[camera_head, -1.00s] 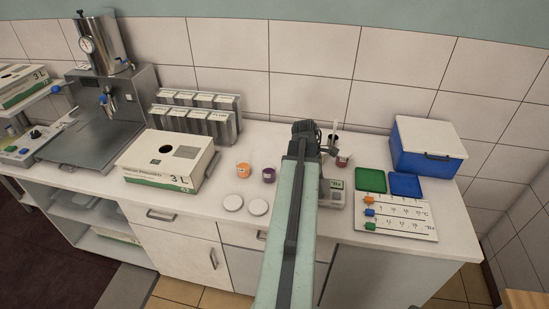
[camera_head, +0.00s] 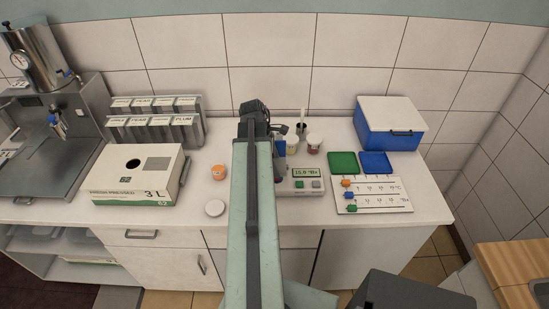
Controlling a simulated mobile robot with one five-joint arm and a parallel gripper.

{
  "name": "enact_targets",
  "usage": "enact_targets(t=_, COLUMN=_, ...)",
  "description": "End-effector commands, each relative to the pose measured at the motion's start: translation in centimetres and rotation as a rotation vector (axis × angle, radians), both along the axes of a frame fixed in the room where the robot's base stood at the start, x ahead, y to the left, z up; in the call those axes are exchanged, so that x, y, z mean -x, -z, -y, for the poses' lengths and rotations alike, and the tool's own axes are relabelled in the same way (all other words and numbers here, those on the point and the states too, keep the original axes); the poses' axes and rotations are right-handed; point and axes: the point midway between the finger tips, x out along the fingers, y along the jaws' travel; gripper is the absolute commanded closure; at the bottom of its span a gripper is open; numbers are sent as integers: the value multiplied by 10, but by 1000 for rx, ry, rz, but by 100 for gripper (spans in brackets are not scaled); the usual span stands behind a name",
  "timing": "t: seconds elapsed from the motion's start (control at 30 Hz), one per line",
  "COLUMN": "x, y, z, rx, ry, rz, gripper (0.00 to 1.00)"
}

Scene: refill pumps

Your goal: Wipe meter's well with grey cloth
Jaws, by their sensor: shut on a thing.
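The meter (camera_head: 303,182) is a pale, flat device with a lit display and two buttons on its front. It stands on the counter just right of my arm. Its well cannot be made out, because my arm and gripper cover the meter's left end. My gripper (camera_head: 279,169) is low at that left end, mostly hidden behind my own arm. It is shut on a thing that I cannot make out. No grey cloth shows clearly anywhere.
Behind the meter stand a white cup (camera_head: 291,147), a red-and-white cup (camera_head: 314,143) and a dark cup (camera_head: 301,129) holding a stick. Green (camera_head: 343,162) and blue (camera_head: 375,163) mats lie right of it.

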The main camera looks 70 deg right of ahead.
Motion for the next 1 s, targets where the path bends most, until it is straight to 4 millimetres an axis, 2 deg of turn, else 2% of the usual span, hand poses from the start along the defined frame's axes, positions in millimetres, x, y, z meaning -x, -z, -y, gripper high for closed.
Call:
enact_targets(t=0.6, x=-3, y=60, z=-1, rx=0, ry=-5, rz=0, gripper=74)
enact_targets(t=1.0, x=-3, y=61, z=-1, rx=0, ry=-6, rz=0, gripper=74)
